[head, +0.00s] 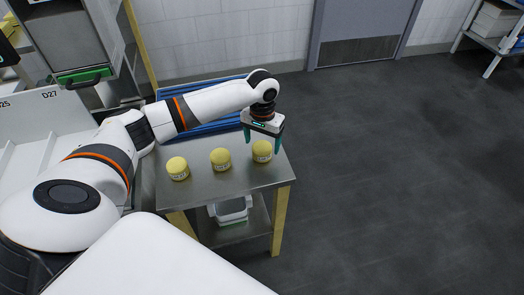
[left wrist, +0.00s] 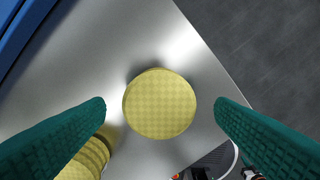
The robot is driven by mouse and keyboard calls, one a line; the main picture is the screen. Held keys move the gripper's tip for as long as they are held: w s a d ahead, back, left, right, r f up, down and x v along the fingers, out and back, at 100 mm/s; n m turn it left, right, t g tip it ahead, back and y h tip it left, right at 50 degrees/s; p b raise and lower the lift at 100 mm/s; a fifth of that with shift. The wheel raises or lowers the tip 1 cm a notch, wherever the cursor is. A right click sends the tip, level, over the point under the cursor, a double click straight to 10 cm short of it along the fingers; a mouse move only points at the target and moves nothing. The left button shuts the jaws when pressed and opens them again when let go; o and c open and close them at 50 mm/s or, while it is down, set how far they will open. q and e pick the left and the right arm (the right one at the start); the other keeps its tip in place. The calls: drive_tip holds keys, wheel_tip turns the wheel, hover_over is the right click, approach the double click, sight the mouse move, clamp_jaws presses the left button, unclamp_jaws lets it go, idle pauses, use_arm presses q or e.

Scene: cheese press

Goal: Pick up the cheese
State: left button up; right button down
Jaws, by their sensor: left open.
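Three round yellow cheeses stand in a row on the steel table (head: 225,190) in the head view: a left one (head: 178,168), a middle one (head: 220,159) and a right one (head: 262,151). My left gripper (head: 263,147) is open above the right cheese, with its green fingers pointing down. In the left wrist view this cheese (left wrist: 159,104) lies between the two spread fingers, with a gap on each side. Another cheese (left wrist: 88,160) shows at the lower left there, partly hidden by a finger. My right gripper is not in view.
A white bin (head: 230,210) stands on the lower shelf. The table's right edge is close to the right cheese, with open dark floor (head: 400,180) beyond it.

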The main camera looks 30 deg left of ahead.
sight(262, 146)
use_arm(q)
wheel_tip(262, 146, down, 3)
drive_tip(key=shift+f, duration=0.15)
drive_tip(key=shift+c, duration=0.6)
drive_tip(key=c, duration=1)
